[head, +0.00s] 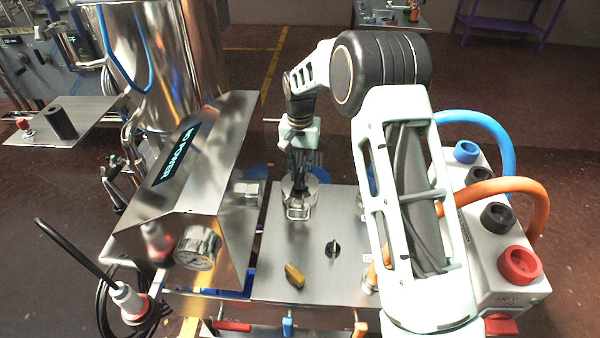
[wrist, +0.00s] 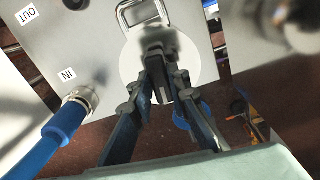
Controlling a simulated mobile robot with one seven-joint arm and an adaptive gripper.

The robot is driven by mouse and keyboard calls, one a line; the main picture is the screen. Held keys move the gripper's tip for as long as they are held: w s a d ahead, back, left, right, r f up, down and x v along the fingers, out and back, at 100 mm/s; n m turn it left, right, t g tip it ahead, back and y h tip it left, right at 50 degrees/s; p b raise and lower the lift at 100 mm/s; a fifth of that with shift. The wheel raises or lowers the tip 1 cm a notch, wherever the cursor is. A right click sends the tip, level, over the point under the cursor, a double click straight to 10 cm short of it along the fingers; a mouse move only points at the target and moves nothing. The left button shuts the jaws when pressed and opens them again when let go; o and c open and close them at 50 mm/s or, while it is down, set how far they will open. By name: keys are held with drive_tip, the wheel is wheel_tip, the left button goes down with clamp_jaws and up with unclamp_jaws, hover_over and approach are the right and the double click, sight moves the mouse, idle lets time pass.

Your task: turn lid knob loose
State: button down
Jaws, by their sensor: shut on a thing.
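My gripper (head: 301,176) points down at the round metal lid (head: 312,203) at the back of the steel plate. In the wrist view its two dark fingers (wrist: 159,80) close in over the middle of the lid (wrist: 206,62), shut on the lid knob (wrist: 163,95). Only a small dark part of the knob shows between the fingers; the rest is hidden. A metal wire loop (wrist: 128,14) stands at the lid's edge. I cannot tell whether the knob is loose.
The steel plate (head: 270,240) carries a small black knob (head: 333,248) and a yellow piece (head: 294,275). A gauge (head: 198,248) on a steel cabinet stands left. A white box (head: 490,255) with hoses stands right. A blue hose (wrist: 62,128) joins the IN port.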

sight(300, 174)
drive_tip(key=n, duration=0.5)
drive_tip(key=shift+n, duration=2.5)
drive_tip(key=c, duration=1.8)
unclamp_jaws()
drive_tip(key=shift+c, duration=0.2)
wheel_tip(300, 174, up, 12)
